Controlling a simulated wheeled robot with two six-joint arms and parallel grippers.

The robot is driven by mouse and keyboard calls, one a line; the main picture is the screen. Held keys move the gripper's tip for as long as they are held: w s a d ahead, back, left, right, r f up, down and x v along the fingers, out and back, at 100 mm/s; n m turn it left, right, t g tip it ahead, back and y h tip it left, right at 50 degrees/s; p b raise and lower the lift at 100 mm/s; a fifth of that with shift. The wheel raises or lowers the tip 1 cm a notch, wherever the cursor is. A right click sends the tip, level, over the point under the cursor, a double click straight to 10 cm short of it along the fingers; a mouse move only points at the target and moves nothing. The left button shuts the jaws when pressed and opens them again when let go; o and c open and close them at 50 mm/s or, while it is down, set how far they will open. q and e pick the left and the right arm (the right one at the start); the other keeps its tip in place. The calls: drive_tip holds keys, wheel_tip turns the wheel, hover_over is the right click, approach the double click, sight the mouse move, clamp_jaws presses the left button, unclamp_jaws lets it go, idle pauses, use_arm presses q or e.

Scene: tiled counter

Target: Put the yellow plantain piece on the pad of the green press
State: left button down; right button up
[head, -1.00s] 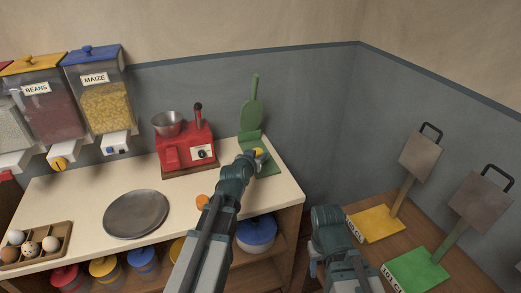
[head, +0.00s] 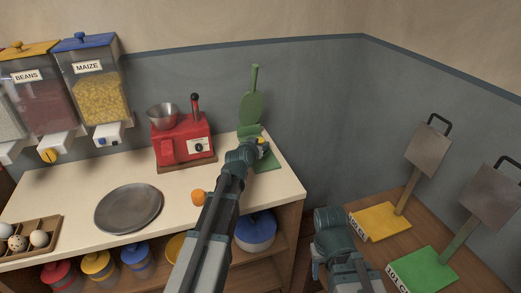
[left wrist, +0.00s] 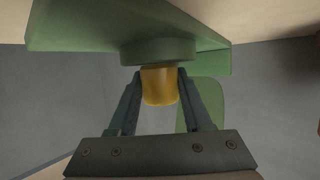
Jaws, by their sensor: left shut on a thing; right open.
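The green press (head: 251,106) stands open at the back right of the counter, its paddle upright with the handle up. My left gripper (head: 260,146) is over its base, shut on the yellow plantain piece (head: 262,141). In the left wrist view the plantain piece (left wrist: 159,85) sits between the two fingers, end-on against the round green pad (left wrist: 158,52); I cannot tell whether it bears on the pad or is just above it. My right gripper (head: 316,258) is open, low in front of the side table, partly hidden by its own wrist.
A red machine (head: 182,143) with a metal bowl stands left of the press. An orange piece (head: 198,197) lies near the counter's front edge, right of a grey round plate (head: 129,208). Yellow (head: 379,222) and green (head: 424,271) stands are on the right table.

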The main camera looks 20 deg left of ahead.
use_arm(q)
drive_tip(key=shift+f, duration=0.15)
drive_tip(key=shift+c, duration=1.7)
unclamp_jaws()
drive_tip(key=shift+r, duration=0.2)
drive_tip(key=shift+s+r, duration=0.15)
drive_tip(key=shift+s, duration=0.05)
drive_tip(key=p+v, duration=0.4)
drive_tip(key=v, duration=0.7)
drive_tip(key=shift+s+p, duration=0.25)
drive_tip(key=shift+p, duration=0.15)
